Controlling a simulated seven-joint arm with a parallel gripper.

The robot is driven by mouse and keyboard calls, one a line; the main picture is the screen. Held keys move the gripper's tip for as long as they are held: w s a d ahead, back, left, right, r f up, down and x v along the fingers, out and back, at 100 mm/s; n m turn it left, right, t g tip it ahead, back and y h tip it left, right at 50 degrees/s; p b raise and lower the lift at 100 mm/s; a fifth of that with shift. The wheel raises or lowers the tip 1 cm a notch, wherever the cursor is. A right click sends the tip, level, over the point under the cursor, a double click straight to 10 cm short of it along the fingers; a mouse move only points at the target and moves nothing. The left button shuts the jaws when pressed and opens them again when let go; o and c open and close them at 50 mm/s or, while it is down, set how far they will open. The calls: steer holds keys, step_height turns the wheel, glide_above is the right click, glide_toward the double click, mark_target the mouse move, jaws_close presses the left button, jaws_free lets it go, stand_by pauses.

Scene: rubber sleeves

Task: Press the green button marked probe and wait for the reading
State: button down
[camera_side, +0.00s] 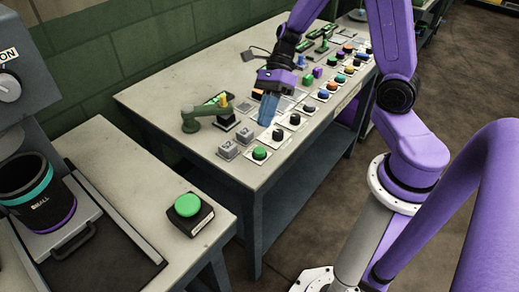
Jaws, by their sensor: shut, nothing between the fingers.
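A small green button (260,153) sits on a pale plate at the near end of the long table. A larger green button (187,205) sits on a black box on the near left bench. The box has a white label, too small to read, so I cannot tell which button is marked probe. My gripper (266,118) has blue fingers pointing down and is shut and empty. It is over the long table, behind the small green button in the picture and apart from it. The fingers hide part of the table behind them.
Several coloured buttons (324,94) line the long table (160,90). A green lever device (205,116) and grey blocks (228,150) stand near its near end. A black cup (35,200) sits in a machine at left. A gap separates the bench from the long table.

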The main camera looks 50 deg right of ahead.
mark_target(261, 147)
steer(key=w+m, duration=0.1)
steer(key=w+d+m, duration=0.1)
steer(key=m+t, duration=0.1)
steer(key=shift+w+d+f+m+y, duration=0.3)
steer(key=shift+w+m+y, duration=0.1)
steer(key=shift+f, duration=4.45)
steer(key=shift+f, duration=0.1)
steer(key=shift+f, duration=0.3)
steer(key=shift+f, duration=0.4)
steer(key=shift+r, duration=0.85)
